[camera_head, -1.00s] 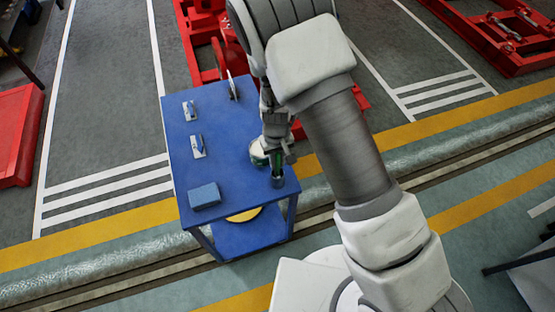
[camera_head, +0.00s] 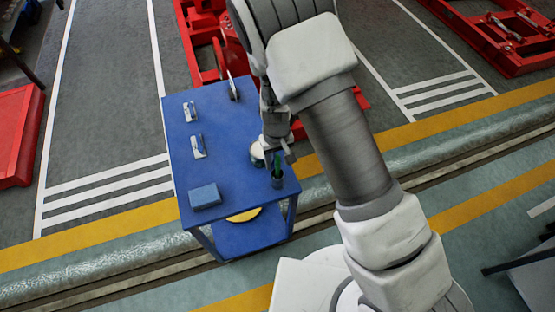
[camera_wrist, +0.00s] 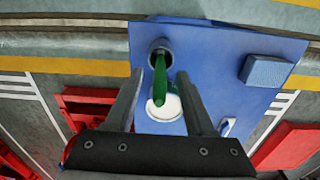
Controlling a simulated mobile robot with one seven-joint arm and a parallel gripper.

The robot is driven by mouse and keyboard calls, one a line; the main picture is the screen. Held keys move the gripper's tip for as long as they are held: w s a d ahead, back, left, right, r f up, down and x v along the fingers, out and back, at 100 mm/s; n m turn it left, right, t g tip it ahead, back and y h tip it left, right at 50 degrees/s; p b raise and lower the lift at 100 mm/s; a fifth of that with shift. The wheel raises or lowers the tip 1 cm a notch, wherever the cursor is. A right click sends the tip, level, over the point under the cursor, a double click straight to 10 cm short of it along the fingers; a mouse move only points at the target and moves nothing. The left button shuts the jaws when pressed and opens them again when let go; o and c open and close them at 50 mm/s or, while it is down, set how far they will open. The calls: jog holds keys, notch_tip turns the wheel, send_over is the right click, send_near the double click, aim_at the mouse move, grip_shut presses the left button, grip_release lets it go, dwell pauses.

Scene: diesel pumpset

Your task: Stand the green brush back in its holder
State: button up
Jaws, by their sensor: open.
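The green brush (camera_head: 277,163) stands in its dark grey holder (camera_head: 278,181) at the table's front right corner. Its green handle (camera_wrist: 161,80) rises from the holder's round mouth (camera_wrist: 160,47) in the wrist view, looking close to upright. The brush's lower end is hidden inside the holder. My gripper (camera_head: 277,151) is above and just behind the brush. In the wrist view my gripper (camera_wrist: 161,80) is open, one finger on each side of the handle's line with clear gaps. Nothing is held.
The blue table (camera_head: 228,165) also carries a blue block (camera_head: 204,196), two white-and-blue tools (camera_head: 198,146), an upright disc (camera_head: 233,89) and a white-topped round container (camera_head: 257,153) close by my gripper. The table's middle is clear. Red machinery (camera_head: 207,45) stands behind.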

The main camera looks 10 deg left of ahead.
jog(key=shift+r+p, duration=2.8)
jog(key=shift+r, duration=1.35)
jog(key=d+r+m+t+y, duration=0.1)
jog(key=d+r, duration=0.4)
jog(key=r, duration=0.6)
jog(key=d+r+m+t+y, duration=0.15)
jog(key=d+r, duration=0.25)
jog(key=r, duration=0.8)
jog(key=s+d+r+m+t+h, duration=0.2)
jog(key=s+d+r+m+t, duration=0.1)
jog(key=s+d+r, duration=0.9)
jog(key=s+d, duration=0.2)
jog(key=shift+d+r+b, duration=0.15)
jog(key=shift+d+b, duration=0.15)
jog(key=shift+b, duration=0.1)
